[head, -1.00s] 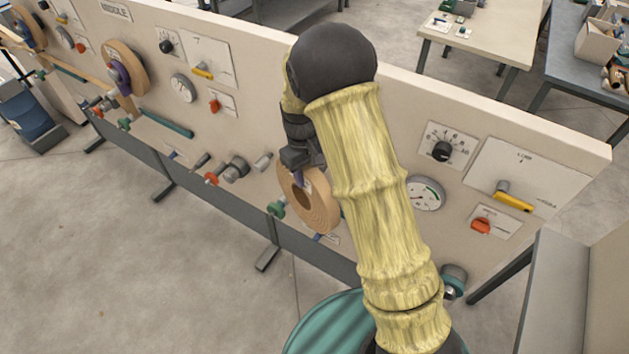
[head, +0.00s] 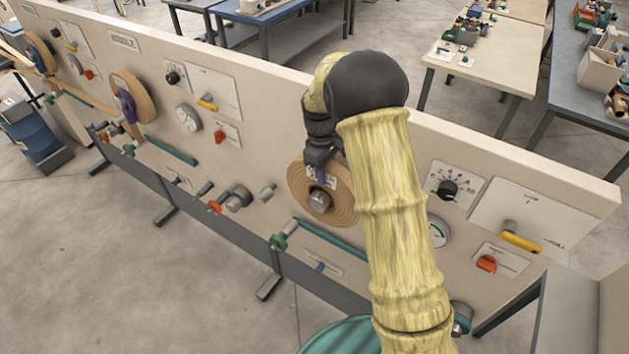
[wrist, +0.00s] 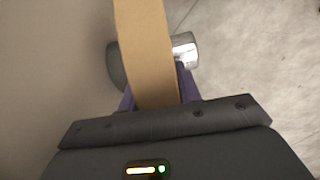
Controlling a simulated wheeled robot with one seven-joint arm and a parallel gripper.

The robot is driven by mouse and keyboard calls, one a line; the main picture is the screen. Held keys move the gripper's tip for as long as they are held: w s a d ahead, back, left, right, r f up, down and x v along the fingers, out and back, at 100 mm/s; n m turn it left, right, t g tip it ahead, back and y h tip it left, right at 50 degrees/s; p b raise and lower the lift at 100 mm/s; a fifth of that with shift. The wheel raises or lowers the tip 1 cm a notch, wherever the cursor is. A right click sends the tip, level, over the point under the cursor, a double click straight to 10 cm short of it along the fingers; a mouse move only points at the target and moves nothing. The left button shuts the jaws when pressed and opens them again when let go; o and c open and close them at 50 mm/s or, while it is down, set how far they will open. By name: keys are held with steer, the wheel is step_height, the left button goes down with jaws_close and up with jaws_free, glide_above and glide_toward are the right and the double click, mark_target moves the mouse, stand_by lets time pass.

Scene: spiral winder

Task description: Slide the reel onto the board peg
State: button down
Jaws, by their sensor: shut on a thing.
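The tan reel (head: 341,205) stands upright, its face nearly parallel to the board (head: 270,140). The round metal end of the board peg (head: 319,202) shows through the reel's centre, so the reel is around the peg. My gripper (head: 318,175) is shut on the reel's upper rim, with purple fingertips on it. In the wrist view the reel (wrist: 147,50) is edge-on between the fingers. The shiny peg end (wrist: 186,50) sticks out on its right, and a darker grey part shows on its left, towards the board. My arm hides the reel's right side.
A teal bar with a green knob (head: 278,241) sits just below the reel. Left of it are a short grey stub (head: 267,192) and a grey roller (head: 238,198). To the right are a black dial (head: 447,189) and a yellow-handled switch (head: 521,241).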

steer(key=shift+w+d+r, duration=0.2)
steer(key=shift+d+r, duration=0.1)
steer(key=shift+d, duration=0.1)
steer(key=shift+w+d, duration=0.15)
steer(key=shift+d, duration=0.1)
steer(key=shift+a, duration=0.1)
steer(key=shift+s+a+f, duration=0.1)
steer(key=shift+s+a, duration=0.15)
steer(key=shift+s, duration=0.05)
steer(key=s+a+r+b, duration=0.1)
steer(key=s+a+b, duration=0.3)
steer(key=s+a, duration=0.8)
steer(key=shift+s+a+b, duration=0.3)
steer(key=shift+s+a, duration=0.1)
steer(key=shift+s, duration=1.85)
stand_by(0.9)
